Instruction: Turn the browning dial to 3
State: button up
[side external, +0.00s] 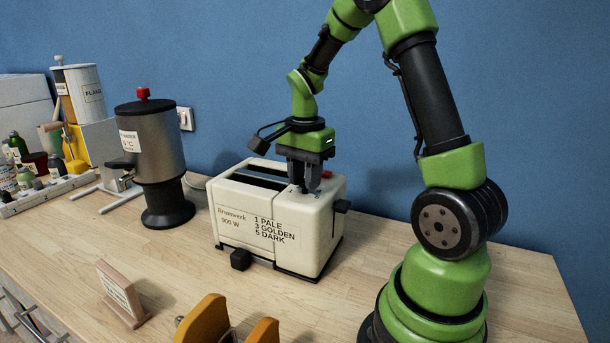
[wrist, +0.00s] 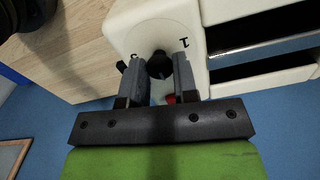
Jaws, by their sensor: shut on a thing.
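The cream toaster (side external: 278,222) stands on the wooden worktop, with browning levels 1 pale, 3 golden and 5 dark printed on its side. My gripper (side external: 305,185) points down at the right end of its top. In the wrist view my gripper (wrist: 160,68) is shut on the black browning dial (wrist: 159,64), one finger on each side. A "1" shows on the dial face right of the knob, and another mark to its left is partly hidden. The dial's pointer and setting cannot be read. In the side view the fingers mostly hide the dial.
A metal urn (side external: 151,155) stands to the left. A wooden sign (side external: 122,293) and a yellow-orange holder (side external: 202,322) stand in front. Bare worktop lies between them and the toaster.

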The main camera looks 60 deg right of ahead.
dwell(0.4)
jog(key=o, duration=0.9)
notch_tip(320, 180, up, 10)
dwell(0.3)
jog(key=s+a+r+n+t+y, duration=0.1)
jog(key=s+a+n+t, duration=0.2)
jog(key=s+a+n, duration=0.2)
jog(key=s+a+r+n+t+y, duration=0.1)
jog(key=s+a+n+t, duration=0.3)
jog(key=a+n, duration=0.7)
jog(key=shift+s+a+r, duration=0.2)
jog(key=shift+s+a, duration=0.35)
jog(key=shift+s, duration=0.2)
